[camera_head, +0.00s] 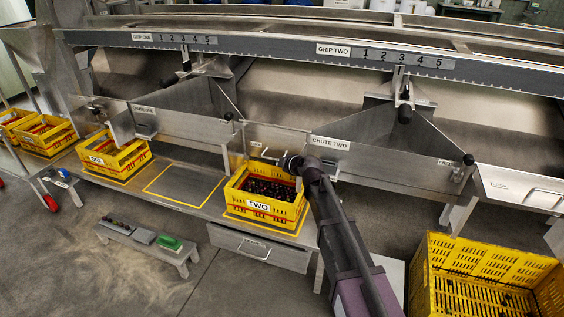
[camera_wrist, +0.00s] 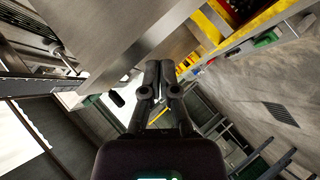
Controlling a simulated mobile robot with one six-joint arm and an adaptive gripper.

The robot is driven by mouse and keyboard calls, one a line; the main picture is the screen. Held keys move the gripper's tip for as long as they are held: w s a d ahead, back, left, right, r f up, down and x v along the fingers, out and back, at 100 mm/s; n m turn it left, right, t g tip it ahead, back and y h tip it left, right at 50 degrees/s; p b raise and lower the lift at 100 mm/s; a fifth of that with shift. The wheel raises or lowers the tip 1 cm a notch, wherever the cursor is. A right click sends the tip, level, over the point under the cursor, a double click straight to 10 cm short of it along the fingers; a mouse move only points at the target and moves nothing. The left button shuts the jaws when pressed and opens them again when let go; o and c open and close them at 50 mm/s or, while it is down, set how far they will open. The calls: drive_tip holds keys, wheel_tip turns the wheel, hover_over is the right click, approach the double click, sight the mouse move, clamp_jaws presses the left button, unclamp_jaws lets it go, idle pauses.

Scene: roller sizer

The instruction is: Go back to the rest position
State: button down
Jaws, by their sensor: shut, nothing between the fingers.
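My gripper (camera_head: 289,160) is at the end of my raised arm, in front of the chute two panel and above the back right part of the yellow crate labelled TWO (camera_head: 262,205). In the wrist view my gripper (camera_wrist: 160,70) is shut, with its fingers together and empty. The wrist camera looks at a tilted angle past metal panels, with the floor on the right side. My gripper is small in the head view and its fingertips are hard to make out.
Crate TWO holds dark round items. Crate ONE (camera_head: 113,160) stands left of an empty yellow-outlined spot (camera_head: 184,184). A large yellow crate (camera_head: 480,262) is at lower right. A low bench (camera_head: 150,240) with a green item stands on the floor. The chute two panel (camera_head: 330,143) is close behind my gripper.

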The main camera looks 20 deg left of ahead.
drive_tip(key=s+d+f+m+g+h, duration=0.1)
drive_tip(key=s+d+f+m+h, duration=0.15)
drive_tip(key=d, duration=0.65)
drive_tip(key=s+d+f+m+g+h, duration=0.1)
drive_tip(key=s+d+f+m, duration=0.2)
drive_tip(key=d, duration=0.5)
drive_tip(key=s+d+f+m+g+h, duration=0.1)
drive_tip(key=s+d+f+m+h, duration=0.15)
drive_tip(key=d+m, duration=0.45)
drive_tip(key=s+d+f+m+g+h, duration=0.1)
drive_tip(key=s+d+m+g+h, duration=0.1)
drive_tip(key=s+d+m, duration=0.55)
drive_tip(key=s+d+f+m+g+h, duration=0.1)
drive_tip(key=s+d+m+g+h, duration=0.15)
drive_tip(key=s+d, duration=0.9)
drive_tip(key=w+d+r+p, duration=0.1)
drive_tip(key=r+p, duration=1.7)
drive_tip(key=w+d+r+p, duration=0.2)
drive_tip(key=r+p, duration=1.6)
drive_tip(key=shift+w+d+r+y, duration=0.2)
drive_tip(key=shift+w+y, duration=0.05)
drive_tip(key=shift+y, duration=0.1)
